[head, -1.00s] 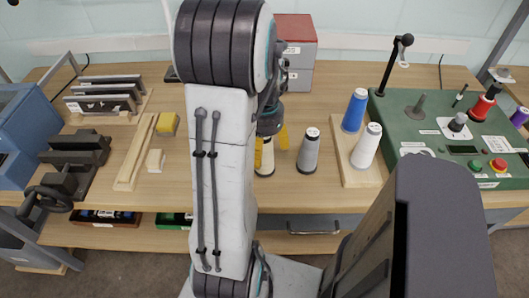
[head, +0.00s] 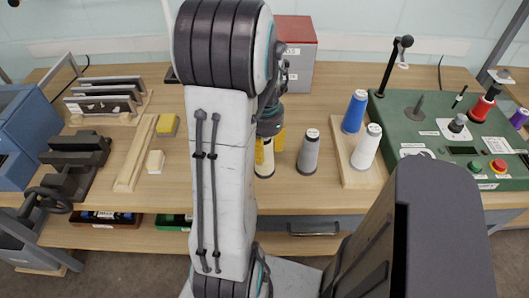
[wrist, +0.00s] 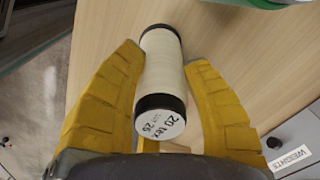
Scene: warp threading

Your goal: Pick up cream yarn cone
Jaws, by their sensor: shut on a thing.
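The cream yarn cone (wrist: 164,75) stands between the yellow fingers of my gripper (wrist: 165,58) in the wrist view. It has dark end rings and a white top label reading "20 tex LOT 25". In the head view the cone (head: 264,160) is upright near the front of the wooden table, its base appearing to rest on the tabletop. My gripper is shut on it from above. My arm and the fingers hide part of the cone.
A grey cone (head: 308,153) stands close to the right. Blue (head: 355,111) and white (head: 366,147) cones stand on a wooden board (head: 356,180). A green control panel (head: 400,120) is farther right. A yellow block (head: 167,125) and a vise (head: 75,165) are left.

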